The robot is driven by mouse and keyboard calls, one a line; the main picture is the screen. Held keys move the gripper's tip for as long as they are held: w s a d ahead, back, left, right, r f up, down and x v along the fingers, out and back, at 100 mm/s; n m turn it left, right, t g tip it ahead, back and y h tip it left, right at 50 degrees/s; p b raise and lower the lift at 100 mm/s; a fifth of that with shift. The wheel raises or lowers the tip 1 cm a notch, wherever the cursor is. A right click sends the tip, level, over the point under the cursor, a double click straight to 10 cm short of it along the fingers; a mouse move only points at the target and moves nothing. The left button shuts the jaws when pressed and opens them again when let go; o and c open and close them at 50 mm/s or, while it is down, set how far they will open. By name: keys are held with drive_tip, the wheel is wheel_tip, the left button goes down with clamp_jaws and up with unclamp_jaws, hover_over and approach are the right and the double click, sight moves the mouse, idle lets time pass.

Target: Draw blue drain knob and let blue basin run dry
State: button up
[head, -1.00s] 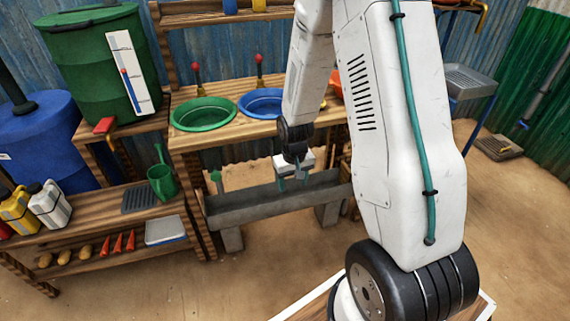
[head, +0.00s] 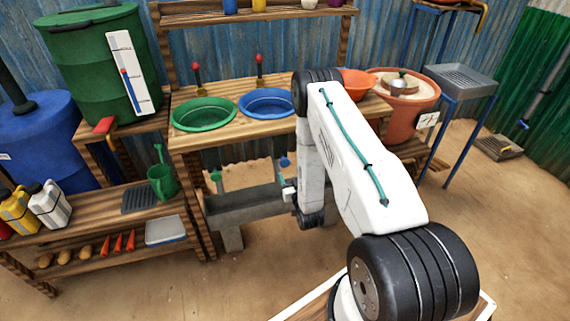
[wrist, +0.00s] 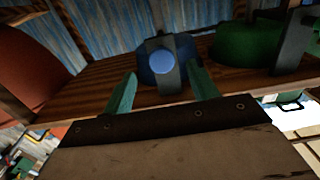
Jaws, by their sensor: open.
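The blue basin (head: 266,105) sits in the wooden bench, beside the green basin (head: 204,114). The blue drain knob (head: 285,162) hangs below the bench front, under the blue basin. In the wrist view, the round blue knob (wrist: 162,62) shows ahead of my fingertips, roughly between them, with the dark blue underside of the basin around it. My gripper (head: 280,176) is below the bench edge, close to the knob in the head view. In the wrist view, my gripper (wrist: 161,90) has its two teal fingers spread, with nothing held. Whether they reach beside the knob is unclear.
A green drain knob (head: 216,176) hangs to the left. A grey trough (head: 240,205) lies below the knobs. An orange bowl (head: 355,80) and a terracotta pot (head: 408,105) stand to the right. The sandy floor in front of the trough is open.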

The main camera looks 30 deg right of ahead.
sight(285, 164)
drive_tip(key=x, duration=0.7)
drive_tip(key=shift+w+r, duration=0.25)
drive_tip(key=shift+w, duration=0.15)
drive_tip(key=shift+c, duration=0.2)
